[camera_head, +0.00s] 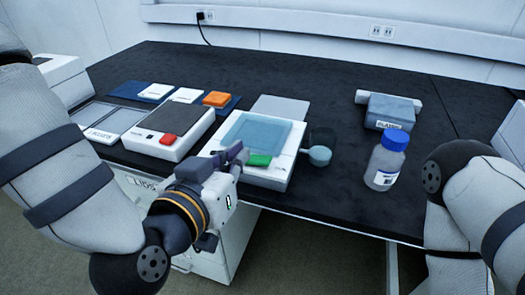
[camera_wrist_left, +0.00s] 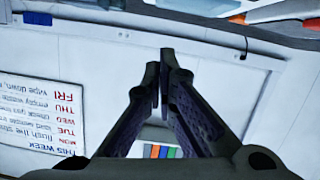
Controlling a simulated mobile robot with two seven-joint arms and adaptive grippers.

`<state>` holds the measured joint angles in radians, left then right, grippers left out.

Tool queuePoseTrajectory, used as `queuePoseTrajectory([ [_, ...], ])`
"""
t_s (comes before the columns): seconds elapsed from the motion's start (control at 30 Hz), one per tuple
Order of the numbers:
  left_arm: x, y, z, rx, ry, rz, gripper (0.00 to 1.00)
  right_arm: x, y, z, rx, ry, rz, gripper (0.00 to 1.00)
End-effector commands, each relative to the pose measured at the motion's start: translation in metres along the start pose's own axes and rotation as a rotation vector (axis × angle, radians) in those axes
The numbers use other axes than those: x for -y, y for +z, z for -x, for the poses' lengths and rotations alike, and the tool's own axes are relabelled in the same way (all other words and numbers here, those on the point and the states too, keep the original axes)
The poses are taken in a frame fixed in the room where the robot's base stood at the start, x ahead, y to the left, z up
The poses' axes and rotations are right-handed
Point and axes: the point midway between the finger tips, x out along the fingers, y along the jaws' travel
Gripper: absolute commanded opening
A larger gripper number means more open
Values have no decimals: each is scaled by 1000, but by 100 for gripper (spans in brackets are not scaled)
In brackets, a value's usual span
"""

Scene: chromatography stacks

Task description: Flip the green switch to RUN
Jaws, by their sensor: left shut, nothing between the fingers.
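The green switch (camera_head: 258,160) sits on the front of a white device (camera_head: 266,178) with a teal top plate, near the table's front edge. My left gripper (camera_head: 239,152) is shut and empty, with its fingertips just left of the green switch in the head view. Whether they touch the switch I cannot tell. In the left wrist view my left gripper's fingers (camera_wrist_left: 163,78) are together, and the switch is not seen there. No RUN marking is readable. My right gripper is out of view; only my right arm shows at the right.
A second white device (camera_head: 150,148) with a red switch (camera_head: 168,140) stands to the left. A dark cup (camera_head: 322,138) and a round light-blue piece (camera_head: 320,155) are right of the green switch. A blue-capped bottle (camera_head: 386,160) stands farther right.

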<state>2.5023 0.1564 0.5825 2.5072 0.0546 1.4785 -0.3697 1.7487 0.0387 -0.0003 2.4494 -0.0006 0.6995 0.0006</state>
Motion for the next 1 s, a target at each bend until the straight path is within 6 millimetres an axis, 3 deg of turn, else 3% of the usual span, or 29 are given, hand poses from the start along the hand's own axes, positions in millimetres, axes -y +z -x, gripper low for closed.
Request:
queuePoseTrajectory([
  [0.2, 2, 6, -33, 6, -3, 5, 0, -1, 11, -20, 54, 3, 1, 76],
  [0.53, 1, 4, -104, 3, -2, 2, 0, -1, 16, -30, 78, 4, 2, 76],
  [0.7, 1, 33, -108, 8, -1, 2, 0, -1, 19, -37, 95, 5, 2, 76],
  [1.0, 0, 40, -109, 1, 0, 0, 0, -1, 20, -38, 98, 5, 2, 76],
])
